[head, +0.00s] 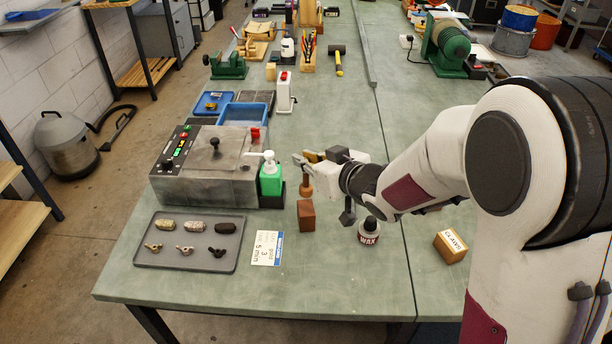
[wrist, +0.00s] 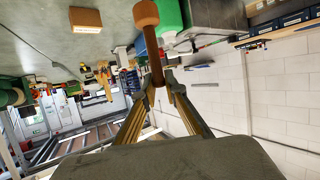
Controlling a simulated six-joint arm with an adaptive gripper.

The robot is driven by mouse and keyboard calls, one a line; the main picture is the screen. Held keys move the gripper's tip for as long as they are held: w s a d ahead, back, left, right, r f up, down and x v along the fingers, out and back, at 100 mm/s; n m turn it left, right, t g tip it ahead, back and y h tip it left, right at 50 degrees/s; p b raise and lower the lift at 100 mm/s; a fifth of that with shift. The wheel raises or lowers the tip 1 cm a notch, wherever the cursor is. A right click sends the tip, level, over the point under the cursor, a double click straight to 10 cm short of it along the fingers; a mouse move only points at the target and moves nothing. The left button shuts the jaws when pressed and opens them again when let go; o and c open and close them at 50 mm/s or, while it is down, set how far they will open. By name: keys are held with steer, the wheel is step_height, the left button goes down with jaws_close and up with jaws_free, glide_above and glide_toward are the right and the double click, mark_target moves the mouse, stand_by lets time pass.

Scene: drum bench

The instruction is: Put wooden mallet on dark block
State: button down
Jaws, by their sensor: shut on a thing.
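The wooden mallet, with its orange-brown head (head: 306,190), hangs from the fingertips of my gripper (head: 304,162) in the head view. In the wrist view my gripper (wrist: 158,85) is shut on the end of the mallet's handle (wrist: 152,55), and the rounded head (wrist: 145,13) is at the far end. The dark block (head: 306,216), a reddish-brown cube, stands on the bench just below the mallet head in the head view. Whether they touch is hard to tell. A brown block (wrist: 86,18) shows in the wrist view; I cannot tell if it is the same one.
A green bottle (head: 270,178) stands close left, beside the grey machine (head: 205,165). A wax jar (head: 368,230) and a dark object (head: 347,212) stand to the right. A label card (head: 266,248) and tray (head: 165,257) lie in front left. The bench front is clear.

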mark_target(308, 176)
steer(key=shift+f, duration=0.5)
steer(key=shift+f, duration=1.9)
steer(key=shift+f, duration=0.1)
steer(key=c, duration=2.1)
jaws_free()
steer(key=shift+r, duration=0.2)
steer(key=shift+v, duration=6)
steer(key=shift+f, duration=0.15)
